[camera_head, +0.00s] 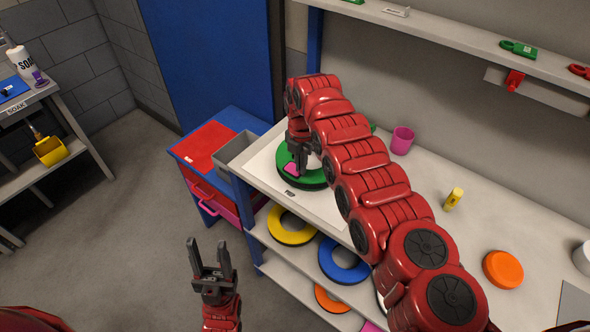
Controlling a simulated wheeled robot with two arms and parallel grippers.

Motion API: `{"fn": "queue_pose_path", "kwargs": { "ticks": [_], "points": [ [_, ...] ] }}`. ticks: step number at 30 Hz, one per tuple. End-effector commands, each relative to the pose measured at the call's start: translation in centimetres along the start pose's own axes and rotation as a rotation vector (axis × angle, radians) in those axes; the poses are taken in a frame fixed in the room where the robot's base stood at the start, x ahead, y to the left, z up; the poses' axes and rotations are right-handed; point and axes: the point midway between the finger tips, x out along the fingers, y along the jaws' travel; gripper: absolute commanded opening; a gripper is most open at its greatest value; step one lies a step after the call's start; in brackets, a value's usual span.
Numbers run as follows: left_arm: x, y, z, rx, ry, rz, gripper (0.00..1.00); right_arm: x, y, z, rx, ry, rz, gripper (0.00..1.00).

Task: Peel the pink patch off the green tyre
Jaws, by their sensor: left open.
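The green tyre (316,181) lies flat on a pale mat on the workbench. The pink patch (291,169) shows on the left part of the tyre. My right gripper (299,170) points down over the tyre, right at the patch. Its fingers partly cover the patch and tyre, and I cannot tell whether they are shut on the patch. My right arm hides the tyre's right side. My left gripper (207,243) is open and empty, pointing up in front of the bench, over the floor.
Yellow (291,238) and blue (344,276) tyres lie on the shelf below. A grey bin (236,149) stands left of the mat. A pink cup (402,140), yellow bottle (453,199) and orange disc (503,269) stand on the bench. The floor at left is clear.

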Motion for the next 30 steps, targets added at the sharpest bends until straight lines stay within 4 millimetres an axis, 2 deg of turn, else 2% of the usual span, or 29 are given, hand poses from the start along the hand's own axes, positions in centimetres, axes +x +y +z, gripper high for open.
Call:
{"fn": "queue_pose_path", "kwargs": {
  "ticks": [30],
  "points": [
    [1.7,-0.1,-0.3,0.0,0.0,0.0,0.5,-1.0,-0.3,0.1,0.001,-0.001,-0.001,0.0]
  ]
}}
